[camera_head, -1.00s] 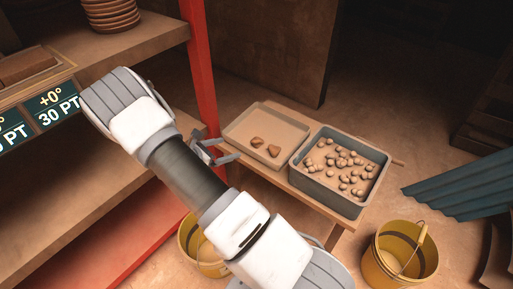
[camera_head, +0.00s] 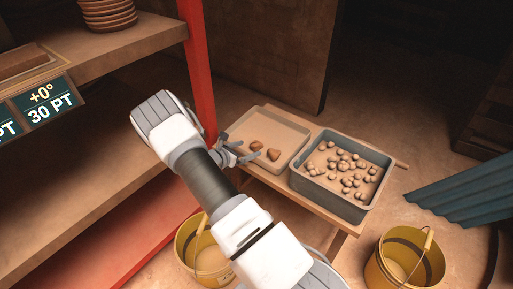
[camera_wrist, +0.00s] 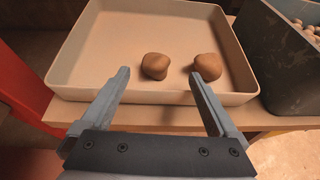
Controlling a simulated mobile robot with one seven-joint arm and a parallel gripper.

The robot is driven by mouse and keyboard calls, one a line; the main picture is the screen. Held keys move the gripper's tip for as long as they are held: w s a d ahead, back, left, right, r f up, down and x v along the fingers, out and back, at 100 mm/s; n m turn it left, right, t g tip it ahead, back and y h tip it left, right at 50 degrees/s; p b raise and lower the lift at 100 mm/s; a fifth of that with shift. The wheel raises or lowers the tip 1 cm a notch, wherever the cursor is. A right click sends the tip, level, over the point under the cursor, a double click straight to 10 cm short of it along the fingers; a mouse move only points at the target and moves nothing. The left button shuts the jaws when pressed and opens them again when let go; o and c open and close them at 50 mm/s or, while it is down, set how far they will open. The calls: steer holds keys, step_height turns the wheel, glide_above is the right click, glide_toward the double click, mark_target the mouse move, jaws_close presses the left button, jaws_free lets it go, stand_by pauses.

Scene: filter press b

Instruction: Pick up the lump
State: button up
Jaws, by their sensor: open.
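Two brown lumps lie in a shallow beige tray (camera_head: 292,127) on a small wooden bench. In the head view the left lump (camera_head: 257,145) and the right lump (camera_head: 273,154) sit close together near the tray's front. In the wrist view the left lump (camera_wrist: 155,66) shows ahead of the space between the fingers, and the right lump (camera_wrist: 206,66) is just beyond the right fingertip. My gripper (camera_wrist: 164,74) is open and empty, at the tray's near edge. It also shows in the head view (camera_head: 248,150), left of the lumps. I cannot tell whether a fingertip touches a lump.
A grey bin (camera_head: 328,190) of several small balls stands right of the tray. A red post (camera_head: 197,70) and shelves are on the left. Yellow buckets (camera_head: 402,262) (camera_head: 205,258) stand on the floor. Blue corrugated sheets (camera_head: 460,190) lie at right.

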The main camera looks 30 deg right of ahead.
mark_target(253, 145)
steer(key=b+x, duration=0.1)
steer(key=x, duration=0.4)
steer(key=shift+w+r+b, duration=0.1)
steer(key=shift+w+b, duration=0.1)
steer(key=shift+b, duration=0.15)
steer(key=shift+c, duration=0.2)
jaws_close()
